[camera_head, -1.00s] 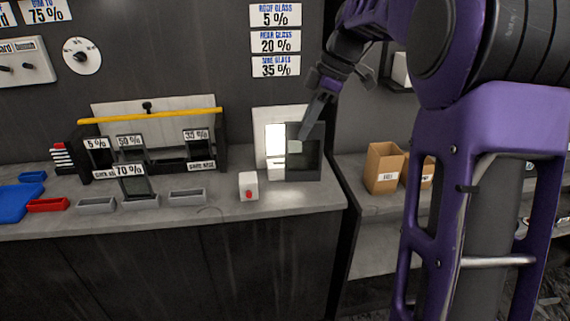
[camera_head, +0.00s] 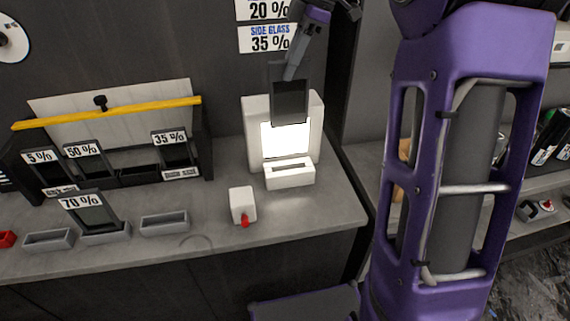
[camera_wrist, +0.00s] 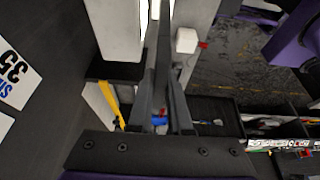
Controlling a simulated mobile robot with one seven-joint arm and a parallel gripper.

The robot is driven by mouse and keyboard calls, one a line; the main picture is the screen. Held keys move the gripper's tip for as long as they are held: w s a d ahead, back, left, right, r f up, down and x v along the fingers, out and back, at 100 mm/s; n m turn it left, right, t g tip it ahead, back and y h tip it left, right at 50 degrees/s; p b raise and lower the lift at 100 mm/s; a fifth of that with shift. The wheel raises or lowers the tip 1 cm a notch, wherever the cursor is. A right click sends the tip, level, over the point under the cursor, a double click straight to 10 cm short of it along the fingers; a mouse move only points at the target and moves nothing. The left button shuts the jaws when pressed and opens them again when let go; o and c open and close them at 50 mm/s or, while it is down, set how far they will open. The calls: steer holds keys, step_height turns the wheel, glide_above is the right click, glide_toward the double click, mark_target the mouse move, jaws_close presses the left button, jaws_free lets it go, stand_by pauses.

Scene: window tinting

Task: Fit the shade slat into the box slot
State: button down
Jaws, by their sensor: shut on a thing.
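My gripper (camera_head: 290,76) is shut on the top of a dark shade slat (camera_head: 290,104). The slat hangs upright in front of the upper part of the white light box (camera_head: 251,132). Its lower edge is just above the glowing panel (camera_head: 286,140), clear of the slot (camera_head: 291,165) in the box's low front block. In the wrist view my gripper's fingers (camera_wrist: 164,92) are close together, with the slat (camera_wrist: 165,38) seen nearly edge-on beyond them. That view does not clearly show the slot.
A small white block with a red lever (camera_head: 243,205) stands left of the box. A black rack (camera_head: 205,150) holds tagged slats beneath a yellow bar (camera_head: 110,114). A 70 % slat (camera_head: 92,212) stands in a grey holder in front. Bare counter lies before the box.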

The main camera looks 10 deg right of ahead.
mark_target(308, 96)
step_height(308, 96, down, 18)
steer(key=shift+f+b, duration=0.1)
steer(key=shift+b, duration=0.75)
steer(key=c, duration=0.8)
jaws_free()
steer(key=shift+c, duration=0.2)
steer(key=p+v, duration=0.1)
steer(key=v, duration=1.1)
steer(key=shift+w, duration=0.1)
